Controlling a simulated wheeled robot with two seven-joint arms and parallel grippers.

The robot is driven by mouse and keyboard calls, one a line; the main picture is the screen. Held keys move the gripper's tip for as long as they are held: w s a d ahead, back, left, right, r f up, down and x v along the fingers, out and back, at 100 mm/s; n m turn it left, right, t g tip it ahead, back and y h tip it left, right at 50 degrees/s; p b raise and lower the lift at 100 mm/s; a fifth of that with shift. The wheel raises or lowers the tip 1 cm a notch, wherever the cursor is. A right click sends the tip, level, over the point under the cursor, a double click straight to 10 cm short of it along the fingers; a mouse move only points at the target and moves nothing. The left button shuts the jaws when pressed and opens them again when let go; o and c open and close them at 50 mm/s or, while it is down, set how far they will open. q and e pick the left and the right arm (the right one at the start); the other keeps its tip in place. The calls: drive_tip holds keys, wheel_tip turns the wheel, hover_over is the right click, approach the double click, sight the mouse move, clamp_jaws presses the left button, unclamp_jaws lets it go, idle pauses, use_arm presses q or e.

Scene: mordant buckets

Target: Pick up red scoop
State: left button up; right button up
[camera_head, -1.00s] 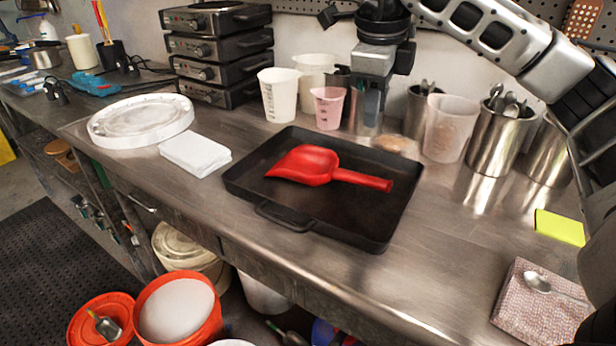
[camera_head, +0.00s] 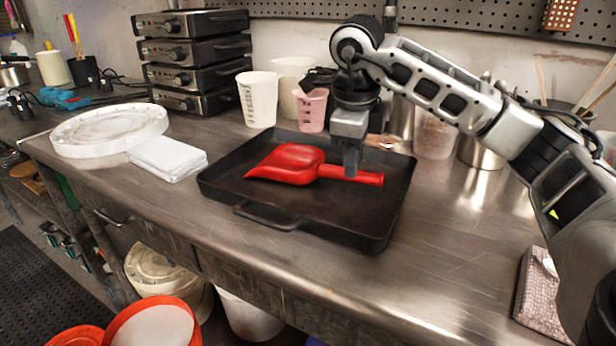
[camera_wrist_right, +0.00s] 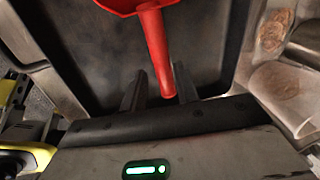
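The red scoop (camera_head: 290,164) lies in the black tray (camera_head: 310,222) on the steel counter, its handle pointing right. My right gripper (camera_head: 352,172) is over the tray, pointing down at the scoop's handle. In the right wrist view the two dark fingers (camera_wrist_right: 159,92) stand apart, one on each side of the red handle (camera_wrist_right: 157,50), with gaps visible between them and it. The scoop's bowl is partly cut off at the top of that view. My left gripper is not in view.
Measuring cups, a white one (camera_head: 258,98) and a pink one (camera_head: 312,110), stand behind the tray. A white round lid (camera_head: 108,130) and folded white cloth (camera_head: 167,158) lie to the left. Steel containers stand at the back right.

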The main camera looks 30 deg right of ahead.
sight(355, 182)
drive_tip(key=f, duration=0.2)
drive_tip(key=d+f, duration=0.1)
drive_tip(key=f, duration=0.1)
drive_tip(key=shift+w+d+f, duration=0.1)
drive_tip(key=shift+w+f, duration=0.05)
drive_tip(key=shift+f, duration=0.25)
clamp_jaws()
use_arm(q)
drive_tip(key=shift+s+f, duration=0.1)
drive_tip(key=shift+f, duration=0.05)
use_arm(e)
drive_tip(key=shift+r, duration=0.15)
